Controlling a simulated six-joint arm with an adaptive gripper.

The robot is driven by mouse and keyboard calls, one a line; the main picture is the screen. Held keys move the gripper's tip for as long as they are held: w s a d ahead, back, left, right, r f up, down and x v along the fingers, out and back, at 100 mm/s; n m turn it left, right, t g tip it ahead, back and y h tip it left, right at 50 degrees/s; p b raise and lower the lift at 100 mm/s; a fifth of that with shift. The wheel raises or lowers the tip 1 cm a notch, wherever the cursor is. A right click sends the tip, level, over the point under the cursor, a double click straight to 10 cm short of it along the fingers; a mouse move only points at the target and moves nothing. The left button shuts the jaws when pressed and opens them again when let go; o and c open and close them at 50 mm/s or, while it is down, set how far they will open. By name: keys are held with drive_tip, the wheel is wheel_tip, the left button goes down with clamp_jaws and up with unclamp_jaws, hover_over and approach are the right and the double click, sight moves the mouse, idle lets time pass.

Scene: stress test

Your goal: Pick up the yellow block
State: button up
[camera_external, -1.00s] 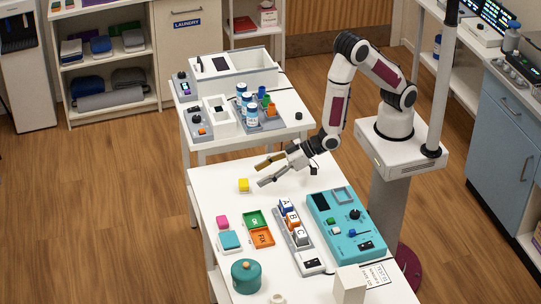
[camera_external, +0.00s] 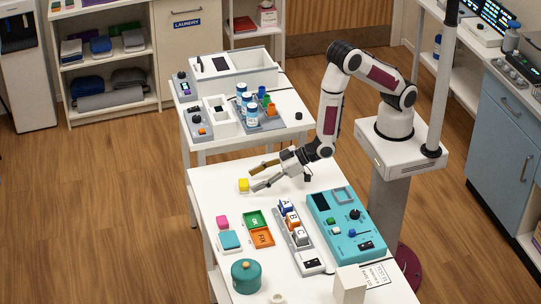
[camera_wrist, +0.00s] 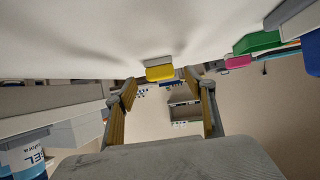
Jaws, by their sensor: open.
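The yellow block (camera_external: 243,185) sits on the white table (camera_external: 213,196) near its far left edge. It also shows in the wrist view (camera_wrist: 160,72), upside down, ahead of and between my fingers. My gripper (camera_external: 257,176) is open and empty, just to the right of the block in the external view. Its fingers spread apart on either side in the wrist view (camera_wrist: 163,92). I cannot tell from the frames whether a finger touches the block.
A pink block (camera_external: 222,221), a teal block (camera_external: 230,240), green (camera_external: 254,219) and orange (camera_external: 262,238) trays, a lettered rack (camera_external: 304,255) and a teal panel (camera_external: 345,228) stand nearer the camera. A second table (camera_external: 285,125) with bottles lies behind. Table around the yellow block is clear.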

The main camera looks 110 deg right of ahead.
sight(244, 182)
drive_tip(key=shift+w, duration=0.15)
drive_tip(key=shift+x, duration=1.75)
drive_tip(key=shift+w+d+f, duration=0.2)
drive_tip(key=shift+w, duration=0.6)
drive_tip(key=c, duration=1.1)
